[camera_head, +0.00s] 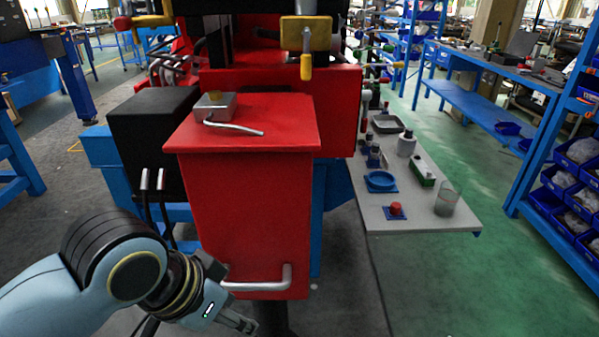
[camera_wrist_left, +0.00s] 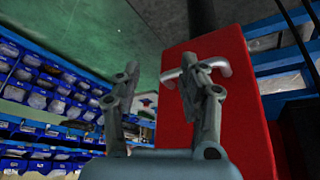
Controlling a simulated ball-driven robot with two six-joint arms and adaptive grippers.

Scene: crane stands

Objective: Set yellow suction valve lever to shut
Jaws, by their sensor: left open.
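A yellow lever (camera_head: 306,67) hangs straight down at the top centre of the head view, below a yellow block (camera_head: 306,34) in front of the red machine (camera_head: 275,82). I cannot read any open or shut marking on it. My left gripper (camera_head: 243,322) is low, in front of the red cabinet (camera_head: 245,210) and well below the lever. The lever is not visible in that view. My right gripper is not in view.
A silver handle (camera_head: 258,280) is on the red cabinet front, close to my left gripper. A side table (camera_head: 410,208) holds several small items. Green floor is clear at right.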

